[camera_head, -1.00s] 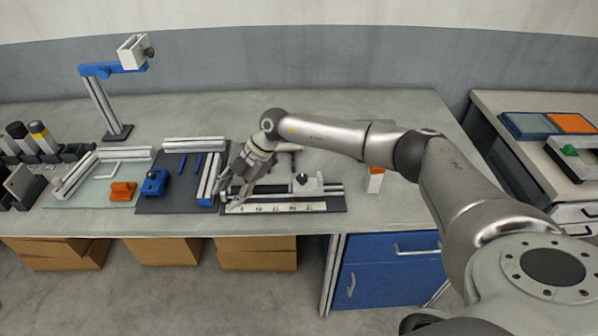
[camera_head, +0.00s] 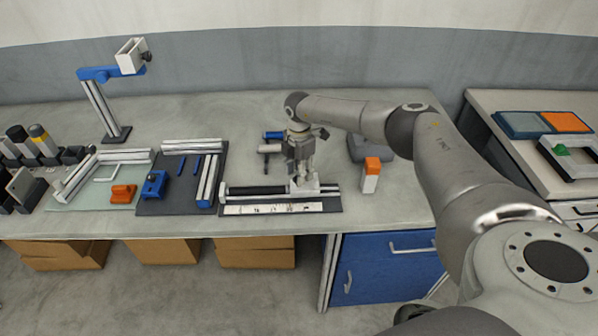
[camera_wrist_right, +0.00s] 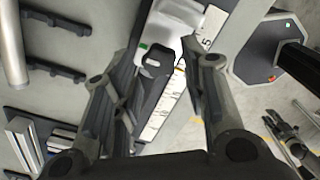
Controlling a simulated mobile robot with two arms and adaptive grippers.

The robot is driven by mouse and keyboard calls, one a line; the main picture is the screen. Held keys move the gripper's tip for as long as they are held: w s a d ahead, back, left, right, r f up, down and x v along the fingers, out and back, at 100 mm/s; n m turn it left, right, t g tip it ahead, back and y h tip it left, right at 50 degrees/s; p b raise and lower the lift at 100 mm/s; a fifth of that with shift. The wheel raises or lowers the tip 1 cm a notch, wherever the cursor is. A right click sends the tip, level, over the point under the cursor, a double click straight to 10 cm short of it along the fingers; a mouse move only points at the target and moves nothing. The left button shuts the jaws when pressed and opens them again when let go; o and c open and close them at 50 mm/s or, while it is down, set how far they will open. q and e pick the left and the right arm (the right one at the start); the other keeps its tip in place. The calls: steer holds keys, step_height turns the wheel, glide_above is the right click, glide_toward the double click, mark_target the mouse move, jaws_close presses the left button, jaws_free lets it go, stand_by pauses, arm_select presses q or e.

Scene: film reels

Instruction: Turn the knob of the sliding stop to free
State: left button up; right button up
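The sliding stop (camera_head: 327,188) is a white block on a dark rail (camera_head: 255,190), beside a white printed scale (camera_head: 270,209). My right gripper (camera_head: 302,181) points down over the stop and hides its black knob in the head view. In the right wrist view the white stop (camera_wrist_right: 176,28) bears a small green mark, and a black lever-like part, probably the knob (camera_wrist_right: 155,62), lies between the fingers. My right gripper (camera_wrist_right: 158,85) is open there, with its fingers apart on either side. Contact cannot be told. My left gripper is out of view.
A white and orange block (camera_head: 370,180) stands right of the stop, in front of a dark grey object (camera_head: 365,149). A dark mat (camera_head: 180,207) with rails and a blue block lies to the left. The bench front is clear.

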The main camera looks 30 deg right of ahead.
steer(key=shift+f, duration=1)
steer(key=c, duration=0.8)
steer(key=shift+o, duration=0.2)
